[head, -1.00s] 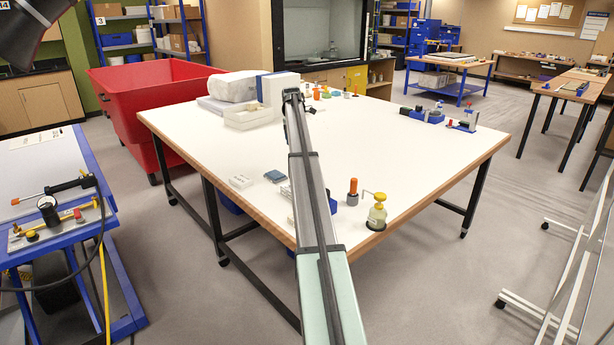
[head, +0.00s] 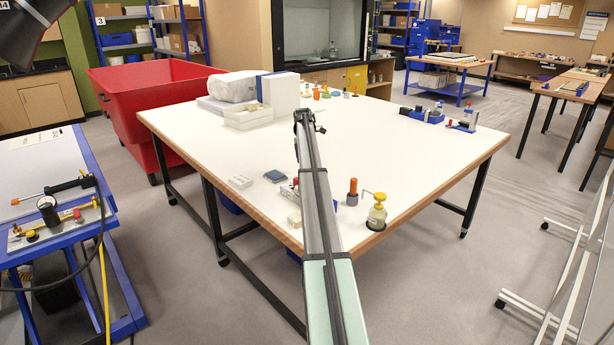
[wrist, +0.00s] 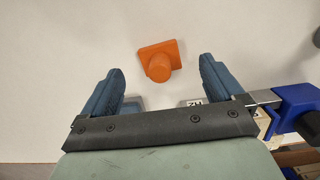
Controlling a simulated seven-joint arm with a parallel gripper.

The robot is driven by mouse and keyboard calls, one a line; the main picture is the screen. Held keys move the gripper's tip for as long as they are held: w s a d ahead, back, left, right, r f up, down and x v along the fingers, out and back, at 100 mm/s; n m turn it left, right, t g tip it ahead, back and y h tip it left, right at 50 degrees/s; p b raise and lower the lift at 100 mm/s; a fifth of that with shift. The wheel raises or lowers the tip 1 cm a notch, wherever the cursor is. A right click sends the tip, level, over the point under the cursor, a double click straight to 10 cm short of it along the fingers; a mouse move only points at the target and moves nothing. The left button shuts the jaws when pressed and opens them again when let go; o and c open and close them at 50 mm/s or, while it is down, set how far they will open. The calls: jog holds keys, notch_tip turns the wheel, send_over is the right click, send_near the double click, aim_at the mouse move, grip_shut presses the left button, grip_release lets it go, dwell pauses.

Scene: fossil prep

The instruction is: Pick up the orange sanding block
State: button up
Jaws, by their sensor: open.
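The orange sanding block (wrist: 159,60) shows in the wrist view, a flat squarish orange base with a round knob on it. It lies on a pale surface. My gripper (wrist: 160,68) is open, with one blue finger on each side of the picture. The block appears between and slightly beyond the fingertips, with a gap to each finger and nothing held. How far it is below the fingers I cannot tell. In the head view my arm covers part of the table, and I cannot make out the block or the fingers there.
The white table (head: 420,150) holds an orange-topped item (head: 352,187), a yellow-topped bottle (head: 377,212) and a blue-grey pad (head: 275,176). White boxes (head: 285,92) and small coloured items stand at the back. A blue part (wrist: 295,103) is close to the right finger. The table's right side is mostly clear.

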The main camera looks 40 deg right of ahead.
jog(key=shift+w+f, duration=0.1)
jog(key=shift+f, duration=2.4)
jog(key=c, duration=1.2)
jog(key=shift+r, duration=0.1)
notch_tip(320, 180, up, 10)
jog(key=shift+f, duration=0.1)
jog(key=o, duration=0.5)
jog(key=c, duration=0.4)
jog(key=shift+o, duration=0.2)
jog(key=w+a+f, duration=0.1)
jog(key=w+a, duration=0.8)
jog(key=a, duration=0.1)
jog(key=shift+w, duration=0.15)
